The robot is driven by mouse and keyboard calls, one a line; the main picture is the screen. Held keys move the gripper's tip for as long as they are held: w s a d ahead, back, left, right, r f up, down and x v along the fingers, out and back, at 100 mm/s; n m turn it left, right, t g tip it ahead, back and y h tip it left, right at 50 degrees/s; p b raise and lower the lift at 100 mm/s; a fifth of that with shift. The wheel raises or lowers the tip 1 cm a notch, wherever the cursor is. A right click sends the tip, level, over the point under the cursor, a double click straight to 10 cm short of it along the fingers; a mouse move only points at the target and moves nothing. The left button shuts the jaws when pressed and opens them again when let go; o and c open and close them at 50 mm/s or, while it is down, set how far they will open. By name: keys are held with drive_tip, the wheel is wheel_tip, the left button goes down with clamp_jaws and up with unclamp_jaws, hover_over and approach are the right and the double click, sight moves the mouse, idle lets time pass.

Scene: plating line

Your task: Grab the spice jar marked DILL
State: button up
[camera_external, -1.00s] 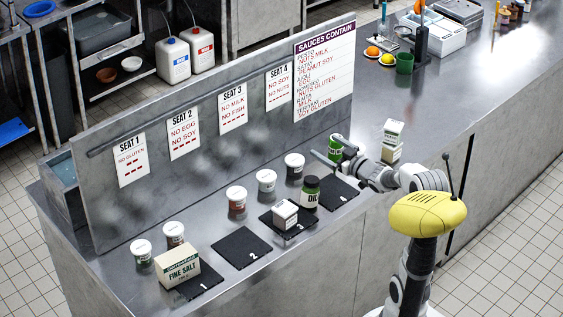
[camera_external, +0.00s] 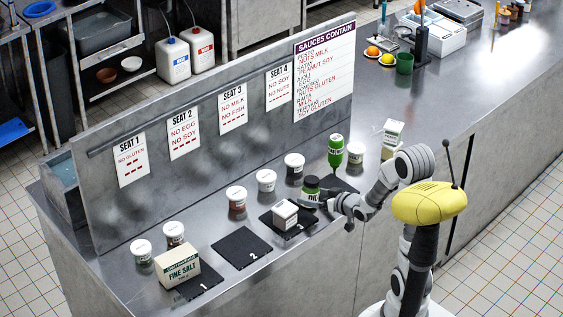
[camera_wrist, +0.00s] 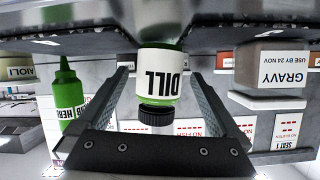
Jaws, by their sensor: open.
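The spice jar marked DILL (camera_external: 311,186) has a black lid and a green and white body. It stands upright on the counter behind the mat marked 3. In the wrist view, which is upside down, the jar (camera_wrist: 160,85) sits between my two fingers with its DILL label facing the camera. My gripper (camera_external: 318,200) is open around the jar, one finger on each side (camera_wrist: 158,98). A gap shows beside the jar on both sides. In the external view, my gripper partly covers the jar's lower part.
A green squeeze bottle (camera_external: 335,152) stands behind my gripper. White-lidded tubs (camera_external: 294,162) line the wall. The mat marked 2 (camera_external: 242,248) is empty.

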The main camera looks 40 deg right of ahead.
drive_tip(key=shift+b+x, duration=0.4)
drive_tip(key=shift+x, duration=0.45)
drive_tip(key=shift+w+f, duration=0.2)
drive_tip(key=shift+w, duration=0.2)
clamp_jaws()
